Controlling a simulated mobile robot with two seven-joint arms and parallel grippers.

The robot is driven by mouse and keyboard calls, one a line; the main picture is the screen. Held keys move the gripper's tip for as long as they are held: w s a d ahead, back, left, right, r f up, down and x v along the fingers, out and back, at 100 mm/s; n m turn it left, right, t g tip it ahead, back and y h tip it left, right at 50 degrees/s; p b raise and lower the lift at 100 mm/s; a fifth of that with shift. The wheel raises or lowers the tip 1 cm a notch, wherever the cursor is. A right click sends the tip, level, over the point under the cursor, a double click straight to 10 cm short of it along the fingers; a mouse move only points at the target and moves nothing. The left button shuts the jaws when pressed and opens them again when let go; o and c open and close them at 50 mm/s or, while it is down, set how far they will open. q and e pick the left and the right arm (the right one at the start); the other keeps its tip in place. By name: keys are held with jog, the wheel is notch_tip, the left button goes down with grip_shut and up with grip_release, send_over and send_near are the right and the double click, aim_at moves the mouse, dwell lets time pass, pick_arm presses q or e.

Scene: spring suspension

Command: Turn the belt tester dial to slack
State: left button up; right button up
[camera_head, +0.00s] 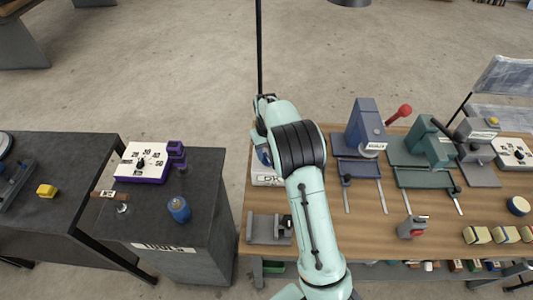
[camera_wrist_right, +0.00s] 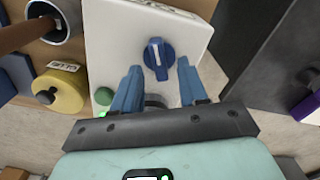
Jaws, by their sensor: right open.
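A white box (camera_wrist_right: 115,45) with a blue dial (camera_wrist_right: 158,50) fills the middle of the right wrist view; I take it for the belt tester. The dial has a raised grip with a white mark. Lettering at the box's top edge is cut off and unreadable. My right gripper (camera_wrist_right: 159,68) is open, its two blue fingers on either side of the dial's lower part; I cannot tell if they touch it. In the head view, the white box (camera_head: 266,181) is mostly hidden by my right arm, and the fingertips are hidden too. My left gripper is out of view.
A dark cabinet (camera_head: 185,228) at left carries a purple-based white dial panel (camera_head: 140,162) and a blue knobbed weight (camera_head: 179,209). A grey bracket (camera_head: 268,229) stands before the box. A yellow round part (camera_wrist_right: 60,90) lies left of the box. Blue and green fixtures stand right.

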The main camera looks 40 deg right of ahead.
jog(key=shift+f, duration=0.7)
grip_shut()
